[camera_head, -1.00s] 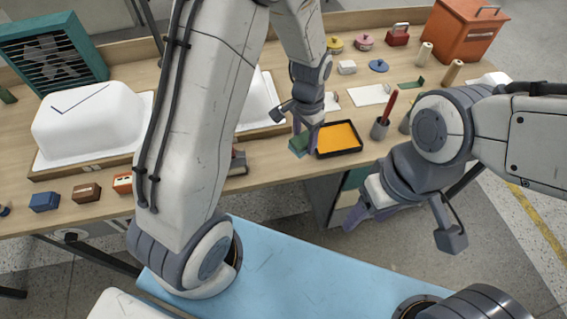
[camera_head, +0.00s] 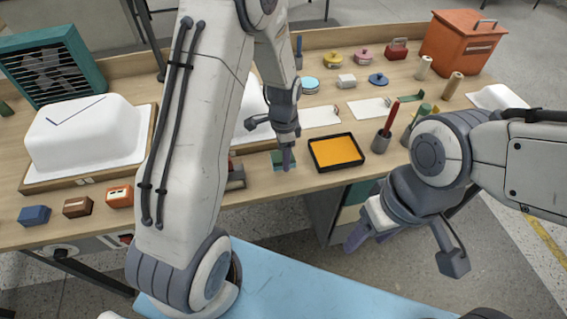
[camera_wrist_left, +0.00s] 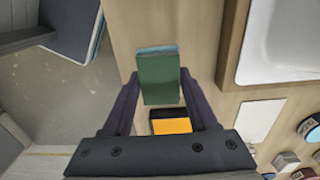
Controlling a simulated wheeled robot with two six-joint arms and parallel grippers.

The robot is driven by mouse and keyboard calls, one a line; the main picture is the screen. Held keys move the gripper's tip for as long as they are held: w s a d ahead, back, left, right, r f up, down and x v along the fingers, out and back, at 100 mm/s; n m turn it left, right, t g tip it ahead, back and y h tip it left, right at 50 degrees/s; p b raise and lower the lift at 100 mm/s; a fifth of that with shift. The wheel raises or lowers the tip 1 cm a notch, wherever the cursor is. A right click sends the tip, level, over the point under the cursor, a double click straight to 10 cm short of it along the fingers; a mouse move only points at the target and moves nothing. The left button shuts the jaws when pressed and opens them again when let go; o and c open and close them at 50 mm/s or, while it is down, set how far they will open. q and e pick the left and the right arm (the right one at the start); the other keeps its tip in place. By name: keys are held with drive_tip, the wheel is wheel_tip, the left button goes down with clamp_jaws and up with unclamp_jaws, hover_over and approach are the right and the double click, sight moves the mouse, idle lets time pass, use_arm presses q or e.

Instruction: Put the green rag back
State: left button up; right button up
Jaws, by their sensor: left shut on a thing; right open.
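The green rag (camera_head: 278,160) is a small, block-shaped dark green piece with a paler edge. My left gripper (camera_head: 287,164) is shut on it, left of a black tray with an orange-yellow inside (camera_head: 336,152). In the left wrist view the rag (camera_wrist_left: 158,80) sits between the two fingers of the left gripper (camera_wrist_left: 158,88). I cannot tell whether its underside touches the table. My right gripper (camera_head: 368,238) is open and empty in front of the table's edge.
White tub shells (camera_head: 85,135) stand on the wooden table (camera_head: 255,195) at the left. A grey cup (camera_head: 381,142) with a red-handled tool stands right of the tray. Small coloured blocks (camera_head: 78,206) line the front edge. An orange box (camera_head: 462,45) is at the back right.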

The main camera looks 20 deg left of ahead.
use_arm(q)
drive_tip(key=shift+f, duration=2)
drive_tip(key=shift+f, duration=0.15)
drive_tip(key=o, duration=1.3)
